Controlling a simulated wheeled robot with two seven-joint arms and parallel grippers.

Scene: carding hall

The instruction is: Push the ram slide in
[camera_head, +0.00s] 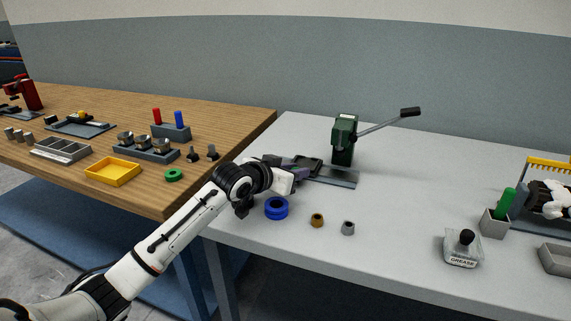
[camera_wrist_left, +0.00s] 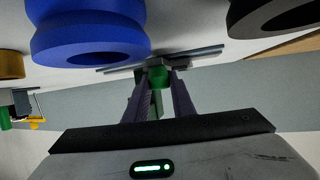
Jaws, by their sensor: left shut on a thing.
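The green press (camera_head: 343,140) stands upright on the grey table, its lever raised to the right. At its foot is a flat grey base plate (camera_head: 338,178). The dark ram slide (camera_head: 311,166) lies low on this plate, left of the press column. My left gripper (camera_head: 294,171) reaches in from the left, low over the plate, shut at the slide's near end. The exact contact is partly hidden. My right gripper is out of view.
A blue ring (camera_head: 276,208), a brass bushing (camera_head: 317,220) and a grey bushing (camera_head: 348,228) stand in front of the press. A grease pot (camera_head: 463,248) is at the right. The wooden bench (camera_head: 215,140) with trays adjoins at left.

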